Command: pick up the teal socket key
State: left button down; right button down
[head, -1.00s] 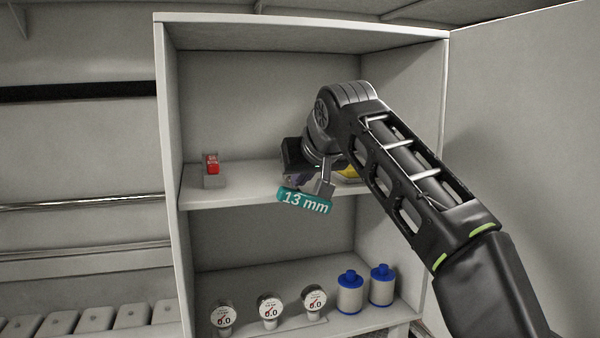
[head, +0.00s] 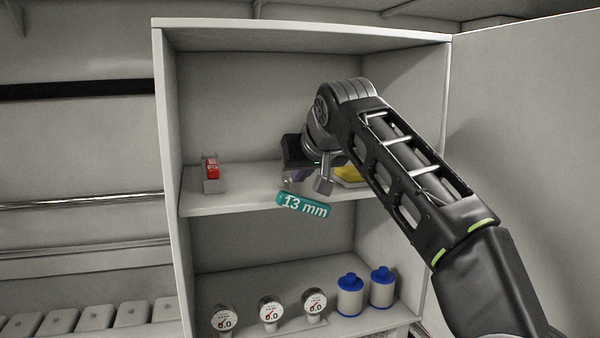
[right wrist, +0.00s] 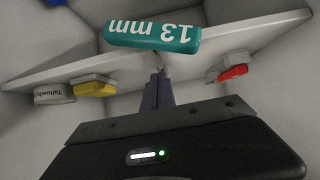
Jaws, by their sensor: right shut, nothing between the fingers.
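The teal socket key (head: 303,206) shows its teal handle, marked 13 mm, at the front edge of the middle shelf. In the right wrist view the handle (right wrist: 150,36) lies across the top, just beyond my fingertips, with the lettering upside down. My right gripper (head: 298,179) is just above the handle. Its purple fingers (right wrist: 158,90) are together and empty in the right wrist view. Part of the key is hidden behind the handle and fingers, so I cannot tell whether they touch. My left gripper is not in view.
A red item (head: 211,168) stands on the middle shelf (head: 235,202) at left. A yellow item (head: 349,175) sits behind my right arm. Several gauges and two blue-capped bottles (head: 350,296) stand on the lower shelf. Cabinet walls close in both sides.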

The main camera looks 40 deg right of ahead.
jog(key=s+a+b, duration=0.4)
jog(key=s, duration=0.7)
jog(key=shift+s+r+b, duration=0.2)
jog(key=shift+s+b, duration=0.05)
jog(key=shift+b, duration=0.05)
jog(key=c, duration=2.2)
grip_release()
